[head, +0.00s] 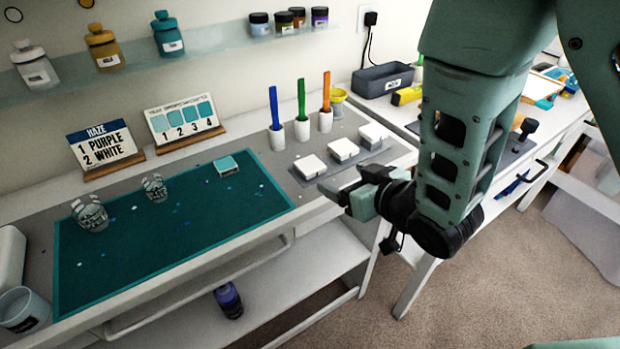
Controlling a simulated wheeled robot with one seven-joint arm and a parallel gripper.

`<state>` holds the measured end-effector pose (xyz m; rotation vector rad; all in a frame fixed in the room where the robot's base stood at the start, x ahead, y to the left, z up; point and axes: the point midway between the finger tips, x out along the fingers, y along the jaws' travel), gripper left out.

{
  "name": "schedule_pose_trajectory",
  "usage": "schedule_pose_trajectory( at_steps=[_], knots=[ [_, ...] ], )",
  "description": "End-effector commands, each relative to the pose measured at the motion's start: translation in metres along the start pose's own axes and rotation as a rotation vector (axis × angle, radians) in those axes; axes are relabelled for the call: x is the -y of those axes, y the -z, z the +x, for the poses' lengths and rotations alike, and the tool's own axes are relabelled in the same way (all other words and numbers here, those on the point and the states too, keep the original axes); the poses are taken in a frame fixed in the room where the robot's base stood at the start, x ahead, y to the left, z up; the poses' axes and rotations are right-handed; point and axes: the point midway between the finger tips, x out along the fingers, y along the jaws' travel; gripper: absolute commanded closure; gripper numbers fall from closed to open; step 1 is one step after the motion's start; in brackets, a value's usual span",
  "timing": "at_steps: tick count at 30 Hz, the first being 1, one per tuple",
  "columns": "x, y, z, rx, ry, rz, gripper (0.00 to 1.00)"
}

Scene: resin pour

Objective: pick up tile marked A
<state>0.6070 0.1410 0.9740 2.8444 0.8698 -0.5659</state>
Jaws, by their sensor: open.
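Three white square tiles stand in a diagonal row on a grey strip at the right end of the workbench: a near tile (309,167), a middle tile (343,149) and a far tile (374,132). Small dark marks show on their fronts, but I cannot read which is A. My gripper (338,188) is open and empty, in front of the row near the bench's front edge. In the picture it lies just below the near and middle tiles, apart from them. My arm comes down from the upper right.
Blue, green and orange sticks (301,100) stand in white holders behind the tiles. A teal mat (150,240) holds two clear cups and a small teal-topped tile (226,165). A grey bin (383,80) and yellow cup (338,100) stand behind. Carpet lies right of the bench.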

Motion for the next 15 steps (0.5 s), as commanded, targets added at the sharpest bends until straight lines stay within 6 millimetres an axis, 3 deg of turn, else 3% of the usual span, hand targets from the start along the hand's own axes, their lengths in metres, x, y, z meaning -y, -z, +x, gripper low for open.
schedule_pose_trajectory(
  at_steps=[12,15],
  knots=[
    [0.001,-0.004,0.025,-0.003,0.001,0.000,0.24],
    [0.000,0.001,0.041,0.001,0.001,-0.004,0.24]
  ],
)
